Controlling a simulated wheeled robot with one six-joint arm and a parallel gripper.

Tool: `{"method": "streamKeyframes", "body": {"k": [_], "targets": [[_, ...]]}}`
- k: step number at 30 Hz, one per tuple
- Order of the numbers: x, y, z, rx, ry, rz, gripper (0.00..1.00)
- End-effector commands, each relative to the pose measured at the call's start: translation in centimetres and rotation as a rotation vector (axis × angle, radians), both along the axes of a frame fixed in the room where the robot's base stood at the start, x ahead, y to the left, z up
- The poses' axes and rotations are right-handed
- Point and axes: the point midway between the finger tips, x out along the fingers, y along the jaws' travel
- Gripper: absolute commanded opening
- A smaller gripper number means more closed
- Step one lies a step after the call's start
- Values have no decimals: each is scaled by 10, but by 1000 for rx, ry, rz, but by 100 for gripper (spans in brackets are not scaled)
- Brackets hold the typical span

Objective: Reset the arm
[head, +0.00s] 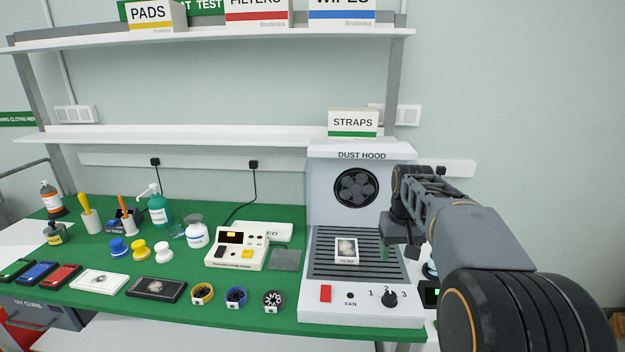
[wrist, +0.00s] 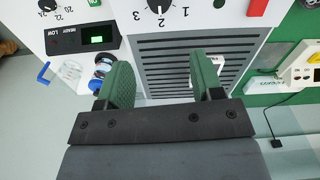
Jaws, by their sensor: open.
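My arm (head: 480,240) reaches in from the right in the head view. My gripper (head: 399,251) points down over the right side of the dust hood (head: 318,225). In the wrist view my gripper (wrist: 162,82) is open, its two green fingers apart with nothing between them but the view of the slatted grille below. A small white filter packet (head: 346,250) lies on the grille, left of my gripper in the head view. In the wrist view the packet (wrist: 217,61) is partly hidden behind a finger.
A fan knob (head: 388,298) and red button (head: 325,293) sit on the hood's front. The green bench mat (head: 225,308) holds phones, bottles, a meter (head: 240,248) and several small cups. A shelf (head: 220,134) runs above. Open wall lies to the right.

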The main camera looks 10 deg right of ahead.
Motion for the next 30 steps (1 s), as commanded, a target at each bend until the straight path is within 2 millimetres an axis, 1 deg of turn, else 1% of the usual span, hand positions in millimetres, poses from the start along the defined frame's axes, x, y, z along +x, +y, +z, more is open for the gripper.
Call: {"method": "streamKeyframes", "body": {"k": [1,2,4,5,6,8,9,12,15,18,21,25,30], "targets": [[-5,1,-18,4,11,-15,61],[-9,3,-24,4,7,-24,61],[-25,12,-34,0,-18,-36,61],[-34,17,-37,-2,-32,-37,61],[-47,26,-40,-4,-51,-35,61],[-67,39,-44,-6,-84,-29,61],[-81,47,-47,-7,-106,-22,61],[-114,66,-53,-7,-157,2,61],[-141,80,-57,-6,-195,34,61],[-159,89,-57,-4,-219,64,61],[-167,95,-51,-4,-245,87,61],[-168,99,-42,-3,-275,104,61],[-168,100,-42,-2,-274,109,61]]}}
